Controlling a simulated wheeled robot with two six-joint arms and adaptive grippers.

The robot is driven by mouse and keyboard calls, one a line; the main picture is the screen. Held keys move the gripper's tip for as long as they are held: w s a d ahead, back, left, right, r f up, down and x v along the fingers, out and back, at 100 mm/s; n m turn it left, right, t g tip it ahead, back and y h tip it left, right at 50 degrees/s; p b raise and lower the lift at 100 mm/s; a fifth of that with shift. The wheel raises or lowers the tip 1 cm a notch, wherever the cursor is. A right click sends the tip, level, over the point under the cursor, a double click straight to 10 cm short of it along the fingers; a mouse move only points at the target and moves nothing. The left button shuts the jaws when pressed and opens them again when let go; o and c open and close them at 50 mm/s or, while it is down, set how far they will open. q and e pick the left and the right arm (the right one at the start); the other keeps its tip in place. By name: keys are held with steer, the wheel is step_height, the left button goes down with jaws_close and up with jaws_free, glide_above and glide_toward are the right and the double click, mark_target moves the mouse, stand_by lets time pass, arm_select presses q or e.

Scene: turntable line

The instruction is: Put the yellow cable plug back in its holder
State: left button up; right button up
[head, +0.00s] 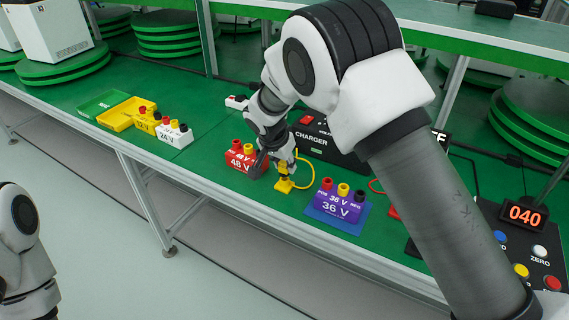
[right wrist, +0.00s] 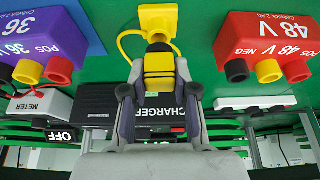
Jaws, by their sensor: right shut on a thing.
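My right gripper (head: 277,164) reaches down over the table. It is shut on the yellow cable plug (head: 284,169), which also shows between its fingers in the right wrist view (right wrist: 158,68). The yellow holder (head: 284,186) stands on the green table directly below the plug. In the right wrist view the holder (right wrist: 158,17) lies just beyond the plug's dark end. I cannot tell whether the plug is seated in it or just above it. A yellow cable (head: 310,172) loops to the right of the holder. My left gripper is out of view.
The red 48 V box (head: 240,162) stands close left of the holder and the purple 36 V box (head: 338,206) to its right. The black charger (head: 325,150) is behind. A white 24 V box (head: 174,138) and a yellow tray (head: 118,118) are farther left.

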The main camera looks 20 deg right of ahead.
steer(key=shift+f+b, duration=0.9)
steer(key=shift+b, duration=0.15)
stand_by(1.1)
steer(key=o, duration=1.1)
steer(key=shift+r, duration=0.1)
steer(key=shift+r+p, duration=2.55)
steer(key=shift+r, duration=1.2)
steer(key=shift+f, duration=0.1)
